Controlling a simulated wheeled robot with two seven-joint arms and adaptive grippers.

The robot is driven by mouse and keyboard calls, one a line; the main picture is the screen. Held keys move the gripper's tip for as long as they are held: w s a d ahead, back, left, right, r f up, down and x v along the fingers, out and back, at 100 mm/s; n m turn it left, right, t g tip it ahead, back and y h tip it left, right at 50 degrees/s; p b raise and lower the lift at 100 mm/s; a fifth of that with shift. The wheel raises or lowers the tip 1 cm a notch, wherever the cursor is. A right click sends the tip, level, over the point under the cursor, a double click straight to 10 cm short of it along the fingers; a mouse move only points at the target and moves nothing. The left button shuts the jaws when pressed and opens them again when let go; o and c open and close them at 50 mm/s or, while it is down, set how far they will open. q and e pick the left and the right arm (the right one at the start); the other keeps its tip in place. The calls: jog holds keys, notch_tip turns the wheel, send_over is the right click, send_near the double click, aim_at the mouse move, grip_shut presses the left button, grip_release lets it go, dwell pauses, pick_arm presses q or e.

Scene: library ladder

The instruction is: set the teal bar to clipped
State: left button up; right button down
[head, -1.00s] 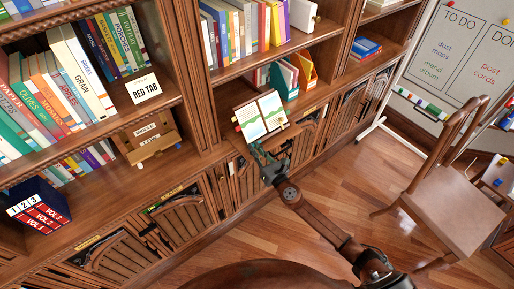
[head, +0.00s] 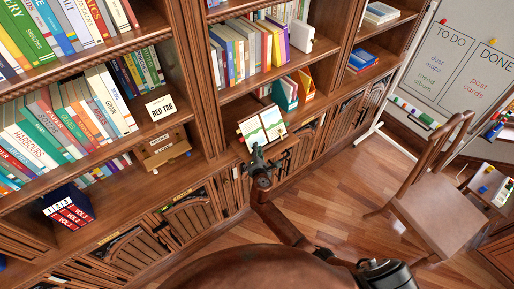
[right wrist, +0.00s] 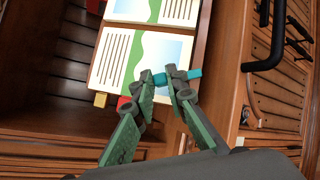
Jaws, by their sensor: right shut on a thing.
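An open book (head: 264,127) with a green and blue picture leans on a shelf ledge in the middle bay. It also shows in the right wrist view (right wrist: 115,62). The teal bar (right wrist: 194,73) lies by the page's edge in the right wrist view. My right gripper (right wrist: 164,78) has its two fingers on the bar, one on each side of a short stretch; the bar's end sticks out to the right. In the head view my right gripper (head: 257,152) is at the book's lower edge and I cannot make out the bar there. My left gripper is out of view.
A red tab (right wrist: 124,102) and a yellow block (right wrist: 100,99) sit at the book's edge. A black handle (right wrist: 270,55) is right of it. A chair (head: 430,205) stands on the floor at right.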

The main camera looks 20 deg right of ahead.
jog(key=m+p, duration=0.1)
jog(key=r+m+g+p, duration=0.1)
jog(key=shift+w+d+m+h, duration=0.3)
jog(key=shift+w+d+h, duration=0.05)
jog(key=shift+h, duration=0.05)
jog(key=shift+w+d+f+m+g+p, duration=0.15)
jog(key=shift+d+m+g+p, duration=0.3)
jog(key=shift+m+g+p, duration=0.6)
jog(key=c, duration=1.9)
grip_release()
jog(key=shift+w, duration=0.1)
jog(key=shift+c, duration=0.2)
jog(key=v, duration=1.2)
